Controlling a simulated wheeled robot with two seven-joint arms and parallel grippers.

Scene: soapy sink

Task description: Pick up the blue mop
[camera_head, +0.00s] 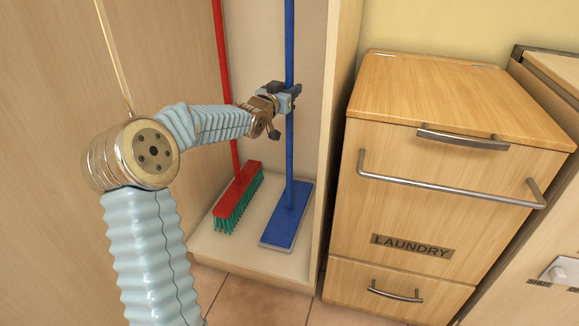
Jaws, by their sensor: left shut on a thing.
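The blue mop (290,150) stands upright in an open tall cabinet. It has a long blue pole and a flat blue head (287,216) near the cabinet floor. My left gripper (289,97) is shut around the pole in its upper visible part. The fingers partly hide the pole there. The top of the pole runs out of the view. My right gripper is not in view.
A red broom (237,195) with green bristles stands just left of the mop. The cabinet floor (225,242) holds both. A wooden laundry cabinet (455,130) with metal handles stands close on the right. Tiled floor (265,302) lies in front.

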